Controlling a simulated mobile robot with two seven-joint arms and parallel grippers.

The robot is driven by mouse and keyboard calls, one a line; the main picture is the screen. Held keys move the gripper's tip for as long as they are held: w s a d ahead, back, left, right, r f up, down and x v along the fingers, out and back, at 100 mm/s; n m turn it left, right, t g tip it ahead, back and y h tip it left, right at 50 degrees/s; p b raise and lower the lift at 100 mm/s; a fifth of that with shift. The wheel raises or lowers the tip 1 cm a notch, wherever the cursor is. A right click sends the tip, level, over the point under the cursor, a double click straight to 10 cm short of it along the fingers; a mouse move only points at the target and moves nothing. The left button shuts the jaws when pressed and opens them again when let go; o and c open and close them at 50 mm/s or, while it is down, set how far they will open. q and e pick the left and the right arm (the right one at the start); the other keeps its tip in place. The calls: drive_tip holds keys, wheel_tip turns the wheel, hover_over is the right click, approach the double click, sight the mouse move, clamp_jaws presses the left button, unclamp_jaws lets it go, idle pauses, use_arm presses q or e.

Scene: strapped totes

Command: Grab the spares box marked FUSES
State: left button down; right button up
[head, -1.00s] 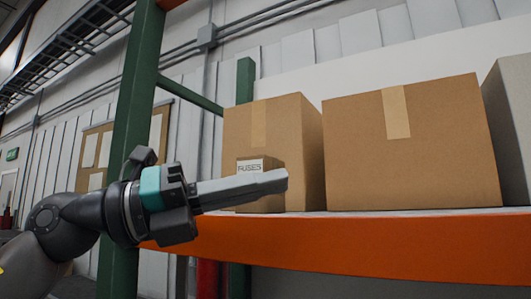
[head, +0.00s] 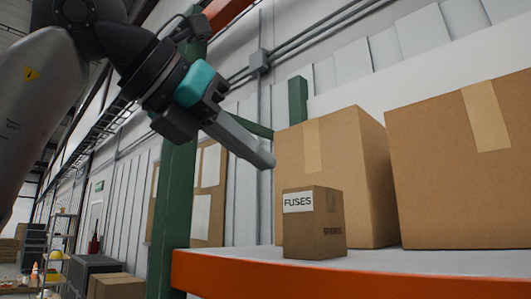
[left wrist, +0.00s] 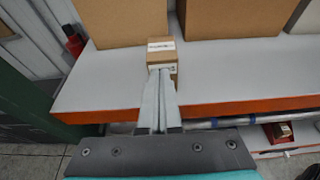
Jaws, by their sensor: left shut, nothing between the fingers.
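The FUSES box (head: 314,225) is a small brown carton with a white label. It stands upright near the front edge of the shelf, before a larger carton. My left gripper (head: 268,162) is shut and empty. In the head view its fingertips are above and to the left of the box, apart from it. In the left wrist view the shut fingers (left wrist: 160,75) point toward the box (left wrist: 162,52) and overlap its lower part in the picture. My right gripper is not in view.
Large cartons (head: 338,165) (head: 460,160) stand behind and to the right on the shelf. The shelf has an orange front beam (head: 350,283). A green upright post (head: 177,190) stands at the left end. The shelf left of the box is bare.

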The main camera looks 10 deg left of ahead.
use_arm(q)
drive_tip(key=p, duration=0.3)
hover_over(315, 222)
drive_tip(key=w+a, duration=0.1)
drive_tip(key=w, duration=0.2)
drive_tip(key=shift+w+f, duration=0.2)
drive_tip(key=shift+f, duration=0.3)
drive_tip(key=shift+s+a+f+b, duration=0.1)
drive_tip(key=shift+a+f+b, duration=0.05)
drive_tip(key=shift+f+b, duration=0.2)
drive_tip(key=shift+f, duration=0.15)
